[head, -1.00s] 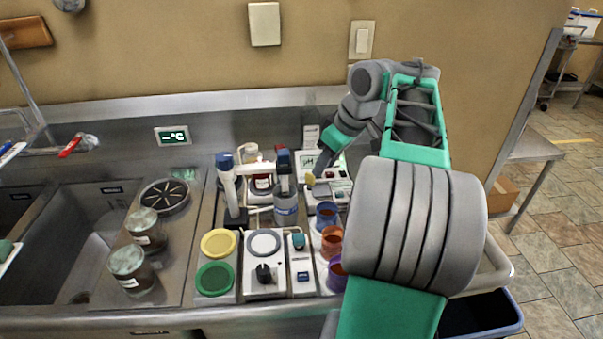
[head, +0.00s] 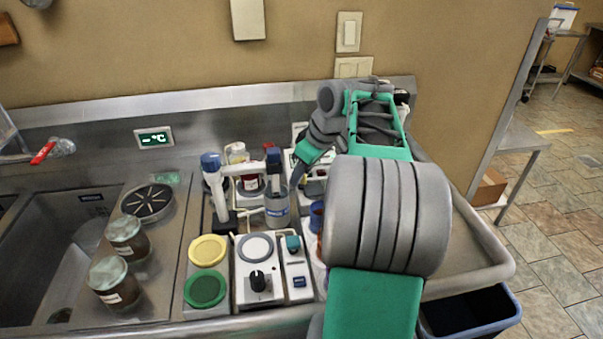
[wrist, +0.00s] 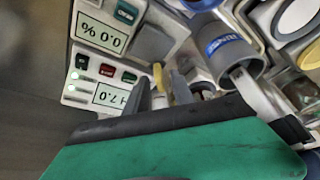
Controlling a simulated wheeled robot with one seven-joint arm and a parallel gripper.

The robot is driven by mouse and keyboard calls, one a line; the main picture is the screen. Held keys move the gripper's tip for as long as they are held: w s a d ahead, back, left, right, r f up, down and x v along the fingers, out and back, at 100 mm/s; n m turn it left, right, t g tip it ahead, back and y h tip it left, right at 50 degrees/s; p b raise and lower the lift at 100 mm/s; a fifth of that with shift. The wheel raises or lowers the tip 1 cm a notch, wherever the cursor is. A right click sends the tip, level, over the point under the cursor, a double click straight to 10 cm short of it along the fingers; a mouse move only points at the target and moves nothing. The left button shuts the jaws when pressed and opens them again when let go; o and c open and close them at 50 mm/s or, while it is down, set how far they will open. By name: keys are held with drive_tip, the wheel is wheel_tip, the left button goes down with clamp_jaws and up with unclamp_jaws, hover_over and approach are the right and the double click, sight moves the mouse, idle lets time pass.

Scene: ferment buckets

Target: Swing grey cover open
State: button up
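A white instrument (head: 315,186) stands at the back of the counter in the head view, partly hidden behind my arm. In the wrist view the instrument (wrist: 80,62) shows two displays and several coloured buttons. A grey panel (wrist: 150,44) on it, seemingly the grey cover, lies flat, looking closed. A small yellow tab (wrist: 157,76) is near the panel's edge. My gripper (wrist: 162,92) has its two grey fingers apart, with the yellow tab seen between or just beyond them. I cannot tell whether they touch it. In the head view my gripper (head: 296,178) is beside the instrument.
A grey bottle with a blue label (head: 278,208) stands just left of my gripper, and also shows in the wrist view (wrist: 232,56). A blue-topped stand (head: 215,185), a stirrer with a knob (head: 259,283), and yellow and green lids (head: 207,251) are further left. Jars (head: 128,238) stand near the sink.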

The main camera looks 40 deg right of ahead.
clamp_jaws()
idle(1.2)
